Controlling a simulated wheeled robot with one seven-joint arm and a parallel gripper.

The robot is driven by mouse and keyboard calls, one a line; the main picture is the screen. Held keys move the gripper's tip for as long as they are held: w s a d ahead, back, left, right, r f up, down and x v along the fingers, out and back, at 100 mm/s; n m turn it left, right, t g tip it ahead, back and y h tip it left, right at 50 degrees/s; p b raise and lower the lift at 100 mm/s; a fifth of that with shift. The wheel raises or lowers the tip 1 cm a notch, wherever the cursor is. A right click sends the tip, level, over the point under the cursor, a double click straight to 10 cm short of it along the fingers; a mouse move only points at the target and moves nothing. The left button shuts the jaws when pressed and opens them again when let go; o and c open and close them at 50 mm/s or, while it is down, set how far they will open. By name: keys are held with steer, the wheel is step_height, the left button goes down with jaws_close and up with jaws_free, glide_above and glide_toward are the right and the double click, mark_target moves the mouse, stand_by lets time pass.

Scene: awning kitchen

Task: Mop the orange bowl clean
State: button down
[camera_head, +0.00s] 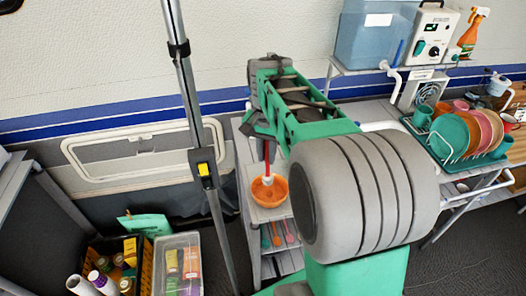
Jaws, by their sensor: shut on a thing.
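The orange bowl (270,194) stands on a small light-grey shelf top at the middle of the view. A brush with a red handle (267,156) and a white head (267,181) stands upright with its head inside the bowl. My gripper (264,137) is above the bowl, at the far end of my green and grey arm, and is shut on the upper part of the red handle. I cannot tell whether the white head touches the bowl's inner surface.
A metal pole (203,150) rises left of the bowl. A clear box (178,265) and a crate of bottles stand at lower left. Several coloured utensils lie on the shelf below the bowl. A dish rack (440,150) with plates stands on the right counter.

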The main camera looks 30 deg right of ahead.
step_height(320, 180, down, 6)
steer(key=b, duration=0.3)
steer(key=shift+b, duration=0.4)
steer(key=shift+a+f, duration=0.15)
step_height(320, 180, up, 8)
steer(key=p, duration=0.5)
steer(key=shift+p, duration=0.3)
stand_by(0.8)
